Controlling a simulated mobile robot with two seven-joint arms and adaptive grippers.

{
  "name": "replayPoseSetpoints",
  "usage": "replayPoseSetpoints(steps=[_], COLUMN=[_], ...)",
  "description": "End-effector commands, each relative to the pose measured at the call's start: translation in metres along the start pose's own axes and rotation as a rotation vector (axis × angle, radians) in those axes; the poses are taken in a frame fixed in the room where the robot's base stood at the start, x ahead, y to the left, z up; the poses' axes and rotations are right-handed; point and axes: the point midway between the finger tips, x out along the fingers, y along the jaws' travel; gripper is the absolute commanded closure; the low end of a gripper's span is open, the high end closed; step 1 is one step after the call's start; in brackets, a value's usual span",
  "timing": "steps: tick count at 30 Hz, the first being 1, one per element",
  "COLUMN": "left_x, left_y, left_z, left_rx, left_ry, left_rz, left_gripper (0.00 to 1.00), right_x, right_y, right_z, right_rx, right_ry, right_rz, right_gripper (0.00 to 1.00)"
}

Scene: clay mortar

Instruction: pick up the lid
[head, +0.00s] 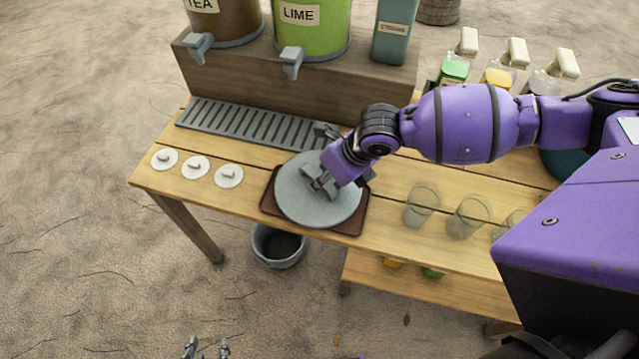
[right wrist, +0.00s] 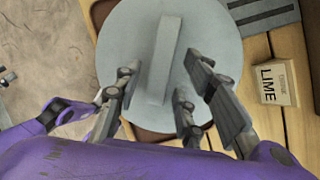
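The lid is a round grey disc (head: 292,205) with a straight raised bar handle, lying on a dark brown tray (head: 346,229) near the table's front edge. The right wrist view shows the lid (right wrist: 222,40) and its handle (right wrist: 166,58) from above. My right gripper (head: 322,184) is over the lid's middle. In the wrist view its fingers (right wrist: 158,92) are spread on either side of the handle, with gaps to it. Whether they touch the disc I cannot tell. My left gripper (head: 206,349) shows only its two separated fingertips at the bottom edge, away from the table.
Three small white discs (head: 195,167) lie left of the tray. A slatted grey grate (head: 250,125) and dispensers labelled TEA (head: 228,22) and LIME (head: 322,25) are behind. Clear glasses (head: 421,205) stand to the right. A grey bucket (head: 278,247) is on the ground.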

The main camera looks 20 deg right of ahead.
Motion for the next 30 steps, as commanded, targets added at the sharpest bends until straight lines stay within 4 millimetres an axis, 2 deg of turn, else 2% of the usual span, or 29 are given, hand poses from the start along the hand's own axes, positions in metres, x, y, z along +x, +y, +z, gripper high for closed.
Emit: replayPoseSetpoints(steps=[8,17,30], left_x=[0.0001,0.0002,0.0002], left_y=[-0.0001,0.0002,0.0004], left_z=[0.0011,0.0016,0.0016], left_rx=[0.002,0.002,0.001], left_ry=[-0.003,-0.003,-0.003], left_rz=[0.001,0.001,0.002], left_gripper=[0.62,0.62,0.62], right_x=[0.0050,0.0049,0.0037], right_y=[0.0000,0.0000,0.0001], right_z=[-0.0003,-0.0005,0.0004], right_rx=[-0.001,0.000,0.000], right_ry=[0.000,0.000,-0.001], right_rz=[0.000,0.000,0.000], right_gripper=[0.63,1.00,1.00])
